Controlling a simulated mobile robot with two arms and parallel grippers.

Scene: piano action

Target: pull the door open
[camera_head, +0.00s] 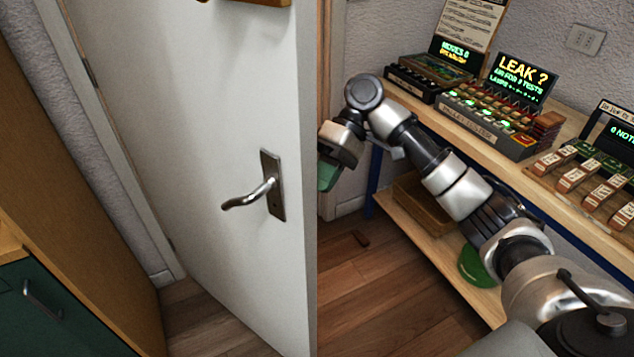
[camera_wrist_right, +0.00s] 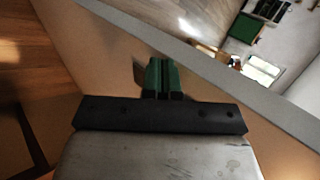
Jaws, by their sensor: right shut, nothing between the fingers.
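The white door (camera_head: 215,110) stands ajar in the head view, its free edge (camera_head: 309,200) facing the right side. A metal lever handle (camera_head: 250,196) on a dark plate sits on its visible face, with nothing on it. My right gripper (camera_head: 328,174) is just right of the door's free edge, its green fingers partly hidden by the door. In the right wrist view the green fingers (camera_wrist_right: 164,76) are shut and empty, in front of a tan surface with a grey edge, probably the door's far side. Whether they touch it I cannot tell. My left gripper is out of view.
A workbench (camera_head: 575,175) with several small displays and key devices runs along the right wall, close to my right arm. A wooden box (camera_head: 422,205) and a green bowl (camera_head: 476,267) are on its lower shelf. A green cabinet (camera_head: 60,310) stands at the lower left.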

